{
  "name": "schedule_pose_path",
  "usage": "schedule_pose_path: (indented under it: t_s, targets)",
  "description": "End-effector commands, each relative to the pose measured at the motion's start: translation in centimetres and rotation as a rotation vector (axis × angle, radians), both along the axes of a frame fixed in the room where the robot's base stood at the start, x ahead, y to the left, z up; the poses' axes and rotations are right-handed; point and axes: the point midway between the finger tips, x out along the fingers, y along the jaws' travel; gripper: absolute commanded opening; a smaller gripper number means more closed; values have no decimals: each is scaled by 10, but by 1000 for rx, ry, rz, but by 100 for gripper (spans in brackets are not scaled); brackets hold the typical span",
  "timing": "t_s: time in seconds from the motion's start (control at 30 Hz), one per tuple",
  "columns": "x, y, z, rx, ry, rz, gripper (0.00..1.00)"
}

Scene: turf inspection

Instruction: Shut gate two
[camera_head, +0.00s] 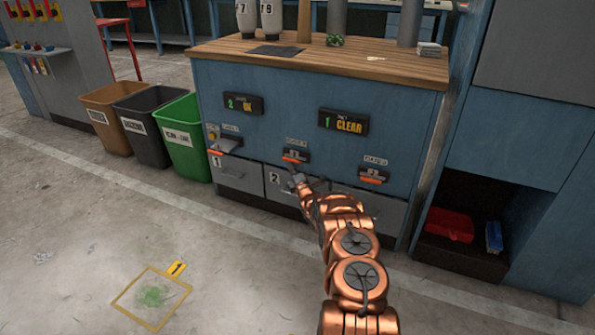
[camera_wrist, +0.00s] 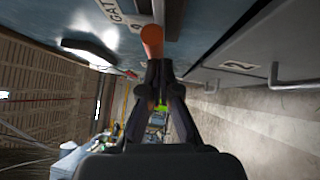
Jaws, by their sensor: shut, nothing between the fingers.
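Three small gate units with orange handles sit in a row on the blue cabinet front (camera_head: 275,100). The middle gate (camera_head: 295,156) is above the drawer marked 2 (camera_head: 285,185); its label is too small to read surely. My gripper (camera_head: 297,178) is just below it in the head view. In the wrist view, my gripper (camera_wrist: 160,68) is shut and empty, its tips close under the orange handle end (camera_wrist: 152,38). I cannot tell whether they touch it. A partly cut-off label starting "GAT" (camera_wrist: 112,10) is beside the handle.
The left gate (camera_head: 226,145) has a silver piece sticking out. The right gate (camera_head: 374,175) is beside my arm. Brown (camera_head: 107,118), black (camera_head: 143,125) and green (camera_head: 185,135) bins stand left. Drawer handles stick out below the gates. The floor in front is mostly clear.

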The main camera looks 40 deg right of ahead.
Motion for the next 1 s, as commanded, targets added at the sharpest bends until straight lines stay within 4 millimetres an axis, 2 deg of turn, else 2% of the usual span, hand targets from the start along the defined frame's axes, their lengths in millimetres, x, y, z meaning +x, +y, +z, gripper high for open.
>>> schedule_pose_path:
  t_s: [0.47, 0.87, 1.0]
  targets:
    - [-2, -5, 5, -2, -6, -11, 0]
    - [-15, 33, -5, 1, 1, -5, 0]
    - [-32, 38, -8, 0, 2, -4, 0]
